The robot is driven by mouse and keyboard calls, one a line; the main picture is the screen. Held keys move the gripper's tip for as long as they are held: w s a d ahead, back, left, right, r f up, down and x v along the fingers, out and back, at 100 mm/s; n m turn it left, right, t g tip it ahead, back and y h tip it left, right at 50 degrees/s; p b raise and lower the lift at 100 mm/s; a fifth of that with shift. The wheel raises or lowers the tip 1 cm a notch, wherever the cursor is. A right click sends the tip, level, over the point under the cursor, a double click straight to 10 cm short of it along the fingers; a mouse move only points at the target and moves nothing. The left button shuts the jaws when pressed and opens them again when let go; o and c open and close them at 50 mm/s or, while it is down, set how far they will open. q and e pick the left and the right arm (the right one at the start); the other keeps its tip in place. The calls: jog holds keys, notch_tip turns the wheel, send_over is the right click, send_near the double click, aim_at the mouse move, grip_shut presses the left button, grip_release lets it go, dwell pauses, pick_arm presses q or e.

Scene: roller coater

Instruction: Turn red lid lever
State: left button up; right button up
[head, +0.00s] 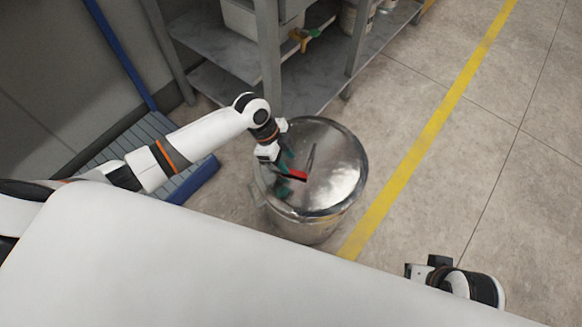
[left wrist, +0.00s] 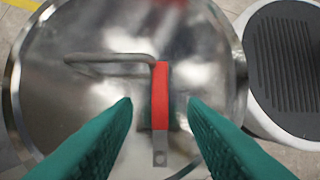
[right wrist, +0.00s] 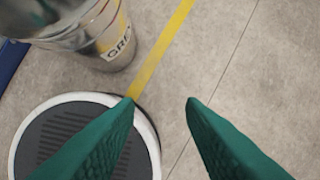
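The red lid lever (left wrist: 160,95) lies on the shiny metal lid (left wrist: 205,60) of a round drum. In the head view the red lever (head: 297,175) shows on the lid, partly hidden by my left gripper (head: 288,168). In the left wrist view my left gripper (left wrist: 160,108) is open, with one green finger on each side of the lever's lower part. I cannot tell whether the fingers touch it. A bent metal handle (left wrist: 105,60) lies left of the lever's upper end. My right gripper (right wrist: 163,102) is open and empty, above the floor.
The drum (right wrist: 108,50) with a partly visible label stands on the floor beside a yellow line (head: 430,125). A metal shelf (head: 225,45) with containers stands behind it. A blue slatted platform (head: 160,150) is at the left. The floor at the right is clear.

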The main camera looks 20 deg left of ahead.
aim_at(294, 172)
pick_arm(q)
jog(key=shift+b+x, duration=0.4)
jog(key=shift+x, duration=1.6)
grip_shut()
